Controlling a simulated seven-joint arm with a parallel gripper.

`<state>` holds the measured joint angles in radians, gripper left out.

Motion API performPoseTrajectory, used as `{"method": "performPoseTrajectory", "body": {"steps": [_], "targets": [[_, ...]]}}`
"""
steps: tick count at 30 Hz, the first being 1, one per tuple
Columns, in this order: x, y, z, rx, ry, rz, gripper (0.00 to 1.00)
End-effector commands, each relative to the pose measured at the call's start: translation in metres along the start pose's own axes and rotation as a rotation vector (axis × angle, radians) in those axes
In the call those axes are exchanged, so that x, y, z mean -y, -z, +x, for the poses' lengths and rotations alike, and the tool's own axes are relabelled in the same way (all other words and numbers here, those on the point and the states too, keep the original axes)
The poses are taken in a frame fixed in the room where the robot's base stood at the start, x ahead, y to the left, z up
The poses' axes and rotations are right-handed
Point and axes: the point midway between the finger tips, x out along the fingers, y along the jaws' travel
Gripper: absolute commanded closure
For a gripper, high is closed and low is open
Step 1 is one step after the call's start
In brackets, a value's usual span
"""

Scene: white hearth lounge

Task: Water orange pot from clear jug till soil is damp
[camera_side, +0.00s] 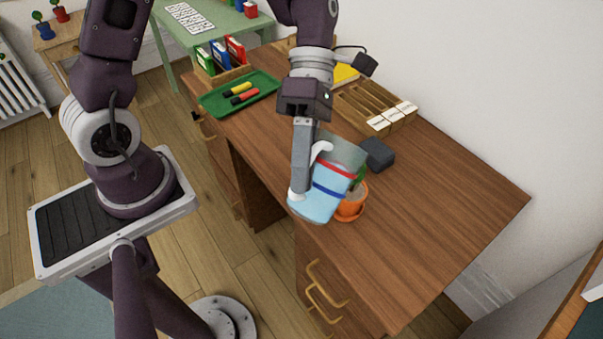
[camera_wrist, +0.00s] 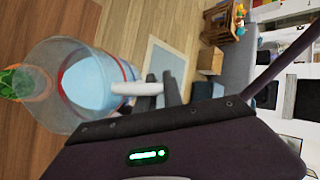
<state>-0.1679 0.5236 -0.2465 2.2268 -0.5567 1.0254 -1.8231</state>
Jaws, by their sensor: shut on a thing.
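A clear jug (camera_side: 327,190) with blue water, a red band and a blue band is held tilted near the desk's front edge. My gripper (camera_side: 299,188) is shut on its white handle. In the wrist view the jug (camera_wrist: 85,85) shows its open mouth, with water inside, and my gripper (camera_wrist: 168,90) at the handle. The orange pot (camera_side: 352,203) with a green plant stands on an orange saucer just behind and right of the jug, partly hidden by it. The plant (camera_wrist: 20,82) also shows in the wrist view at the left edge. The soil is hidden, and I see no clear stream of water.
A dark grey block (camera_side: 377,154) sits behind the pot. A wooden tray (camera_side: 362,108) with white cards, a green tray (camera_side: 212,103) with markers and a binder rack (camera_side: 222,73) stand further back. The desk's right part (camera_side: 445,210) is clear.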

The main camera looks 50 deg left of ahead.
Motion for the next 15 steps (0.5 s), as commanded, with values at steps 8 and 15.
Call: {"method": "performPoseTrajectory", "body": {"steps": [8,15], "targets": [[0.003,-0.003,-0.008,-0.010,0.054,-0.022,1.00],[0.006,-0.005,-0.015,-0.022,0.103,-0.042,1.00]]}}
